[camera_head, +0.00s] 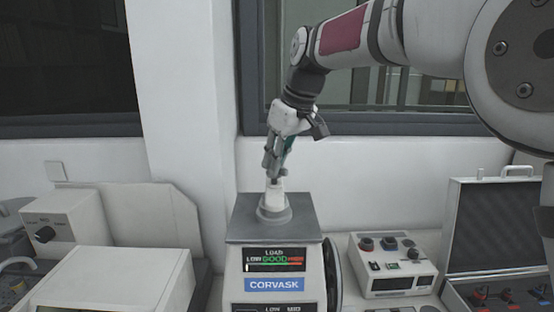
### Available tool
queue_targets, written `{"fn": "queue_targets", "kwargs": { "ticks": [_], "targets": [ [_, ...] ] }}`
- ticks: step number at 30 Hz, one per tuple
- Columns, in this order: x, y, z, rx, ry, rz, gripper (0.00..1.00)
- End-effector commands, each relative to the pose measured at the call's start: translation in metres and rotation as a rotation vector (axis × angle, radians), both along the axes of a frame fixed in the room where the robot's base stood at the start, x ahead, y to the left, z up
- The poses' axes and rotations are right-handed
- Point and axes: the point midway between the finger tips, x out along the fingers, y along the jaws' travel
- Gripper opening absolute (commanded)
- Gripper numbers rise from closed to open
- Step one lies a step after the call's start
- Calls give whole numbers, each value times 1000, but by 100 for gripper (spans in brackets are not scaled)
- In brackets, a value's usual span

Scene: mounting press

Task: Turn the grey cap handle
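The press (273,283), marked CORVASK, stands at the bottom centre with a dark grey top plate (245,228). On the plate sits the grey cap (274,213), round and stepped, with a paler upright piece (273,197) rising from its middle. My gripper (275,179) points down directly above the cap. Its fingertips are at the top of the pale piece. The fingers look close together from this side, and I cannot tell whether they grip the piece or only overlap it in the picture.
A panel on the press shows a LOAD scale. A small control box (393,268) with knobs stands to the right, and an open case (496,225) lies farther right. Pale machines (120,280) stand at left. A wall and windows are behind.

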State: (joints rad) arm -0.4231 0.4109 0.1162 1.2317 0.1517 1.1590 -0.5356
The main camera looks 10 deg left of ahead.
Motion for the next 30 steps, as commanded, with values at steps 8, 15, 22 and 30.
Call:
{"fn": "queue_targets", "kwargs": {
  "ticks": [8, 15, 22, 30],
  "targets": [
    [1, 0, 0, -1, -1, 3, 0],
    [4, -2, -2, 0, -1, 59, 0],
    [6, -2, -3, 1, -1, 212, 0],
    [8, -2, -2, 2, -2, 450, 0]
  ]
}}
